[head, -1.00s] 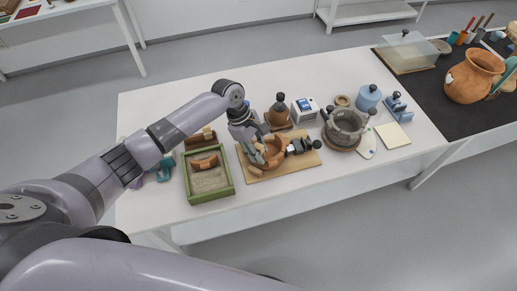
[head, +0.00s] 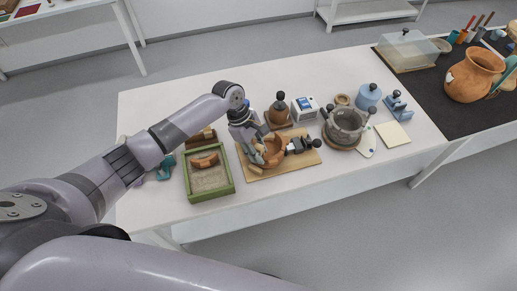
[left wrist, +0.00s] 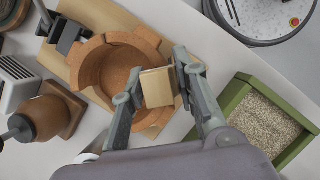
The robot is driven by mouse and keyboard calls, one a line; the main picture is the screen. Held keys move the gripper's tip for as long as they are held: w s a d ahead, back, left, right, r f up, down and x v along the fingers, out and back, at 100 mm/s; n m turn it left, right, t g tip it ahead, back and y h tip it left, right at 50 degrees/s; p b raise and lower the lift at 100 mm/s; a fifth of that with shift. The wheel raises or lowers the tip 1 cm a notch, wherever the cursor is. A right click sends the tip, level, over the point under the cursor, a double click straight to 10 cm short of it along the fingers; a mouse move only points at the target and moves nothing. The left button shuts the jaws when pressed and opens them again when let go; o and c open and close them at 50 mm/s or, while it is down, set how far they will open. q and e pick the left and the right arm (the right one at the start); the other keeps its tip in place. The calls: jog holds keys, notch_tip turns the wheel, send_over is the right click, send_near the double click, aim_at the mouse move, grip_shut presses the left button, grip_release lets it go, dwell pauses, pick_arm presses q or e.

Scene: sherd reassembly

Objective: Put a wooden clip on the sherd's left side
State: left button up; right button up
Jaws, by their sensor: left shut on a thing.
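My left gripper (left wrist: 158,88) is shut on a light wooden clip (left wrist: 158,87), held at the rim of the terracotta bowl (left wrist: 88,68). The clip overlaps the bowl's near wall in the left wrist view; I cannot tell whether it is seated on the rim. In the head view the left gripper (head: 257,157) is at the left side of the bowl (head: 273,152), which rests on a wooden board (head: 285,168). The bowl's rim is uneven, with a raised piece (left wrist: 146,40). A curved terracotta sherd (head: 204,160) lies in the sand tray. My right gripper is out of view.
The green-framed sand tray (head: 212,196) stands left of the board. A black clamp (head: 302,145) is at the bowl's right. Behind are a brown bottle-like tool (head: 279,114) and a white device (head: 304,109). The table front is clear.

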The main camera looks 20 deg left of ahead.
aim_at(260, 147)
pick_arm(q)
jog(key=shift+f, duration=0.2)
dwell(0.5)
jog(key=o, duration=0.8)
dwell(0.4)
jog(key=shift+r+p, duration=2.3)
jog(key=shift+p, duration=0.8)
jog(key=shift+f, duration=0.1)
